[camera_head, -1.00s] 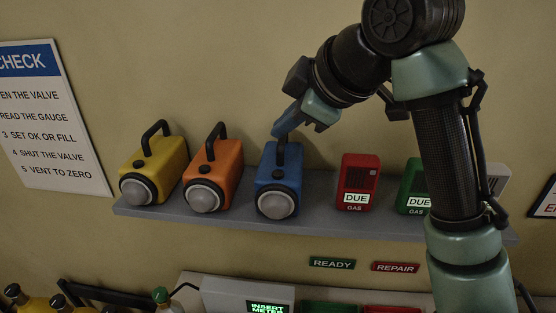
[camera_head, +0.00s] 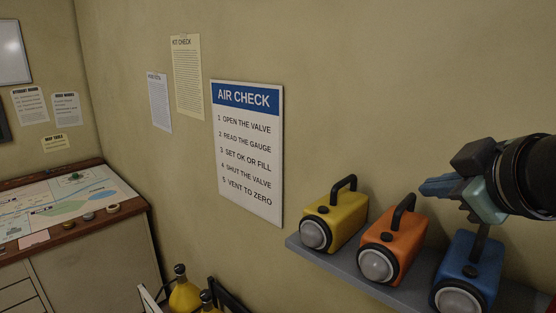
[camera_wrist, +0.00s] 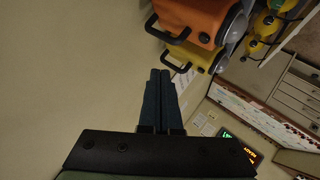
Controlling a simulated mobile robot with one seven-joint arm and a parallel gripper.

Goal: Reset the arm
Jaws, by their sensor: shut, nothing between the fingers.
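My gripper (camera_head: 432,187) is at the right of the head view, above the blue lamp (camera_head: 468,270) on the grey shelf (camera_head: 340,270). Its fingers are together and point left, with nothing between them. In the wrist view the shut fingers (camera_wrist: 159,100) point up the picture, below the orange lamp (camera_wrist: 198,18) and the yellow lamp (camera_wrist: 190,54). The rest of my arm is mostly cut off by the right edge of the head view.
The orange lamp (camera_head: 392,248) and yellow lamp (camera_head: 336,217) stand left of the blue one. An AIR CHECK sign (camera_head: 247,150) hangs on the wall. Yellow bottles (camera_head: 186,292) stand low at front. A map table (camera_head: 70,205) is at the left. The wall beside the gripper is bare.

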